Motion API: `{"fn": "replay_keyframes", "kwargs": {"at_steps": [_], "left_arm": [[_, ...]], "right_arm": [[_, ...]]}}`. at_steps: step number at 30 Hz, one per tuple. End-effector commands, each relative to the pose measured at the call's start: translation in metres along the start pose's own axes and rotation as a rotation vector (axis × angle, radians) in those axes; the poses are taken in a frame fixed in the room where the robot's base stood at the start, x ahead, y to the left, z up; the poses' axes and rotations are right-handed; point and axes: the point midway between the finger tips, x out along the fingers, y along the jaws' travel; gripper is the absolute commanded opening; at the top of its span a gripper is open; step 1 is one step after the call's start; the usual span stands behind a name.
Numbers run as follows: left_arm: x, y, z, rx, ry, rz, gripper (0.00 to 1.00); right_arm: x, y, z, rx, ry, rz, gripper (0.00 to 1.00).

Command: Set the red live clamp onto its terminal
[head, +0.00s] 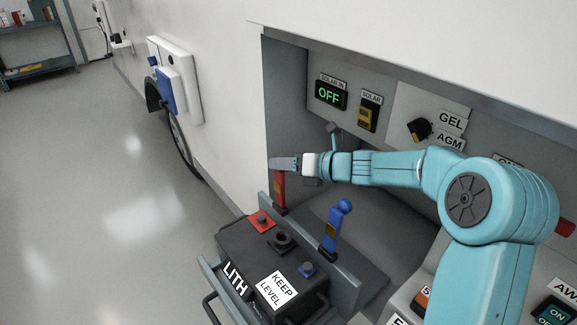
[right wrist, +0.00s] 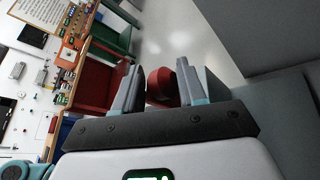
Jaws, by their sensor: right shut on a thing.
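My right gripper (head: 284,163) reaches in from the right and is shut on the upper end of the red live clamp (head: 279,190). The clamp hangs upright below the fingers at the grey rail behind the battery; I cannot tell whether it touches the rail. In the right wrist view the red clamp (right wrist: 163,87) shows between the two fingertips (right wrist: 157,85). The dark battery (head: 235,244) sits in front of the rail. Its red terminal (head: 262,221) is at the far left corner, in front of the clamp. My left gripper is not in view.
A black cap (head: 283,240) rises between the terminals. Panel switches and an OFF display (head: 329,95) line the compartment's back wall. Open floor (head: 120,200) lies to the left.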

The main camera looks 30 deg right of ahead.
Motion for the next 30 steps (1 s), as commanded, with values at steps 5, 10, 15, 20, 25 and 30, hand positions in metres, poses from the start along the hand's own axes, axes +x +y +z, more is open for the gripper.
{"fn": "replay_keyframes", "kwargs": {"at_steps": [5, 10, 15, 20, 25, 30], "left_arm": [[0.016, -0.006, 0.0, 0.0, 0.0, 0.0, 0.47], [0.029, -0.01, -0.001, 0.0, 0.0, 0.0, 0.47], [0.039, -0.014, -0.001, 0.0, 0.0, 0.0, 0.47], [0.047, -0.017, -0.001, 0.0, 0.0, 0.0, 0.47], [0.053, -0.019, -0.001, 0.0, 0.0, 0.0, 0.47], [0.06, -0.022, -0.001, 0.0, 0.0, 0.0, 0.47]], "right_arm": [[0.006, 0.011, -0.011, -0.114, 0.018, -0.06, 0.0], [0.013, 0.027, -0.02, -0.255, 0.036, -0.129, 0.0], [0.02, 0.039, -0.03, -0.397, 0.055, -0.202, 0.0], [0.026, 0.048, -0.04, -0.521, 0.069, -0.268, 0.0], [0.031, 0.054, -0.047, -0.621, 0.079, -0.32, 0.0], [0.036, 0.058, -0.054, -0.712, 0.088, -0.367, 0.0]]}}
